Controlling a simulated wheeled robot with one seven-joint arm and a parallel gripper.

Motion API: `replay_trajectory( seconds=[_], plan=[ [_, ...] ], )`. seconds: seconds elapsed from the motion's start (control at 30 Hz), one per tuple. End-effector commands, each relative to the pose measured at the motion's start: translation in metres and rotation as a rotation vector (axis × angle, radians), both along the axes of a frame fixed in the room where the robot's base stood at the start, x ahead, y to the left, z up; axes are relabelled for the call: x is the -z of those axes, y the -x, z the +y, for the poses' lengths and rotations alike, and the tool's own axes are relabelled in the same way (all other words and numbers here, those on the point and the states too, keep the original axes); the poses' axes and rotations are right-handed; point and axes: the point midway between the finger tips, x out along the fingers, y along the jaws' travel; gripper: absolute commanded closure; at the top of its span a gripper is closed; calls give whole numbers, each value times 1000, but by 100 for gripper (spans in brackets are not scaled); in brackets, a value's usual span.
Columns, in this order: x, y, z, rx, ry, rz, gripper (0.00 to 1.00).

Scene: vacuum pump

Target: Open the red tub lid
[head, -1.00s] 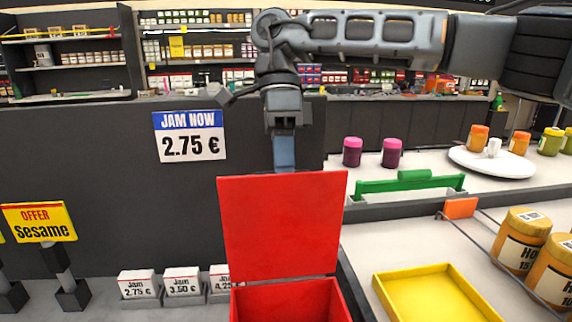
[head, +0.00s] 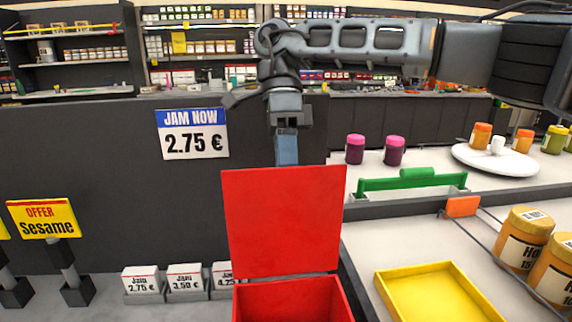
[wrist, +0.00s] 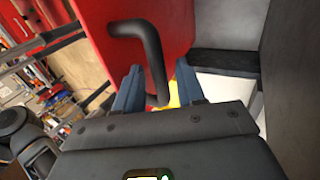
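The red tub (head: 290,300) is at the bottom middle of the head view, its top open. Its red lid (head: 285,220) stands raised at the far edge, nearly upright. In the wrist view the lid (wrist: 185,25) carries a dark bent handle (wrist: 150,45). My gripper (wrist: 160,85) has its two blue fingers apart, with the lower end of the handle appearing between them; contact cannot be told. In the head view my gripper (head: 286,150) is behind the lid's top edge, and its fingertips are hidden by the lid.
A yellow tray (head: 435,295) and large orange jars (head: 523,240) sit on the counter at right. A green-handled bar (head: 412,183) and purple jars (head: 394,150) are behind them. A dark partition (head: 90,190) with price signs stands at left.

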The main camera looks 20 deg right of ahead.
Motion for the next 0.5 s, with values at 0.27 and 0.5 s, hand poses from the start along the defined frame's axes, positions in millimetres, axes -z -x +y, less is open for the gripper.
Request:
replay_trajectory(
  seconds=[0.27, 0.5],
  plan=[
    [-3, -1, 0, 1, -1, -2, 58],
    [-26, -13, -3, 3, -2, -5, 58]
  ],
)
